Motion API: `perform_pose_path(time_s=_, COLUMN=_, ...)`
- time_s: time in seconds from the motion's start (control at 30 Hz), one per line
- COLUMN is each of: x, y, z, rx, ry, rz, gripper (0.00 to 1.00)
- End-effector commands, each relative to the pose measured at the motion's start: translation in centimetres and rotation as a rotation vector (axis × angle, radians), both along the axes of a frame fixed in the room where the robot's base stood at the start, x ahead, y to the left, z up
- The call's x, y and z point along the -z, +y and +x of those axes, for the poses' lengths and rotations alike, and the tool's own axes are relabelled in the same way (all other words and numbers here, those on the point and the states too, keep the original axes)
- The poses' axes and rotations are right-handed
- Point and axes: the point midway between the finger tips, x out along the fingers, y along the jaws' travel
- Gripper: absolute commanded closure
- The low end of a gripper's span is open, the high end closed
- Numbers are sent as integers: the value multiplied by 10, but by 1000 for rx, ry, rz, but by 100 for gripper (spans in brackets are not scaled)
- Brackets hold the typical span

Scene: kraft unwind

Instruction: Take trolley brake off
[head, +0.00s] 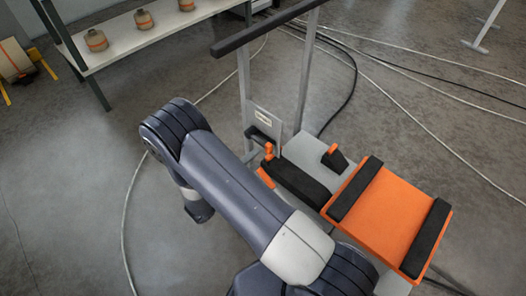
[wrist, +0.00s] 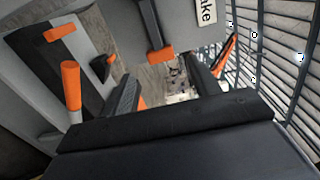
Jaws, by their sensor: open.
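The trolley (head: 310,150) has a grey deck, upright posts and a black push bar. A pale plate whose visible letters read "ake" (wrist: 208,12) shows in the wrist view; a small label plate (head: 264,121) is on the trolley post. Below the plate a black lever with an orange end (wrist: 159,54) stands out. An orange peg (head: 269,151) stands beside the dark bar; it also shows in the wrist view (wrist: 71,86). My gripper (wrist: 165,82) is open, the lever's end ahead of its fingers, apparently not touching. In the head view my arm hides the gripper.
An orange platform with black strips (head: 378,215) is on the trolley at the right. A black block with an orange top (head: 334,157) is on the deck. Cables (head: 410,118) cross the floor. A shelf (head: 120,45) with several rolls stands back left. The left floor is mostly clear.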

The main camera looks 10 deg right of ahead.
Motion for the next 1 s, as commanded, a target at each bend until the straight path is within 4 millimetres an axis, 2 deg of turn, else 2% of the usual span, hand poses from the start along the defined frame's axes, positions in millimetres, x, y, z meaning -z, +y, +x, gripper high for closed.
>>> perform_pose_path(time_s=0.1, x=0, y=-19, z=11, rx=5, ry=0, rz=0, gripper=42)
perform_pose_path(time_s=0.3, x=0, y=-38, z=25, rx=2, ry=1, rz=1, gripper=42)
perform_pose_path(time_s=0.73, x=0, y=-45, z=30, rx=-1, ry=0, rz=0, gripper=42)
perform_pose_path(time_s=1.0, x=0, y=-45, z=30, rx=0, ry=0, rz=0, gripper=64)
